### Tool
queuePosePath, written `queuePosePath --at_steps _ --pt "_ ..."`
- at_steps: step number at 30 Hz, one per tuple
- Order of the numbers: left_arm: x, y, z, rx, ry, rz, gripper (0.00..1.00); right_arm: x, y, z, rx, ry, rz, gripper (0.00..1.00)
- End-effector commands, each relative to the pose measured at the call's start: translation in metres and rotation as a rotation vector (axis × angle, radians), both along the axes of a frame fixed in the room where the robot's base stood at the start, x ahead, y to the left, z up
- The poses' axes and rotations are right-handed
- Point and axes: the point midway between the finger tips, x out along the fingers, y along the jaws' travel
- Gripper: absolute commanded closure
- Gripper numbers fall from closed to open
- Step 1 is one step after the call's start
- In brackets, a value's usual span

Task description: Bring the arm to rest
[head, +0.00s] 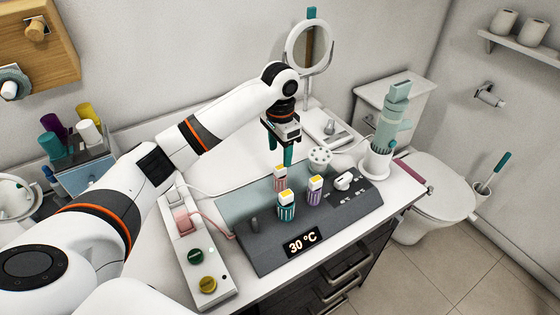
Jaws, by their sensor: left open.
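My left arm reaches in from the left across the vanity. My left gripper (283,156) hangs pointing down, with teal fingers, above the back edge of a grey panel (262,256) that reads 30 °C. It is open and I see nothing between its fingers. Below and in front of it, three small striped pieces with yellow and white tops stand on the panel: a pink one (279,183), a teal one (286,212) and a purple one (314,195). My right gripper is not in view.
A power strip (199,260) with plugs lies left of the panel. A round mirror (309,48) stands behind, and a teal device (386,125) stands upright in a white holder at right. Cups and a bin crowd the left. A toilet (437,190) is beyond the right edge.

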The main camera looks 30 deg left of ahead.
Motion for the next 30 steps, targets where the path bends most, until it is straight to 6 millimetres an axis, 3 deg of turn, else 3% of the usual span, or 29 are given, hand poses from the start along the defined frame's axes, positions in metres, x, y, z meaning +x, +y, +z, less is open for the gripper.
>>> queuePosePath --at_steps 18,30 --pt "0.0 0.0 0.006 0.001 0.001 0.0 0.44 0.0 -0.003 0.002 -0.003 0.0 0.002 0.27" --pt "0.0 0.0 0.069 0.0 0.001 0.0 0.44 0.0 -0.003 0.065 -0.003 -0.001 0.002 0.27"
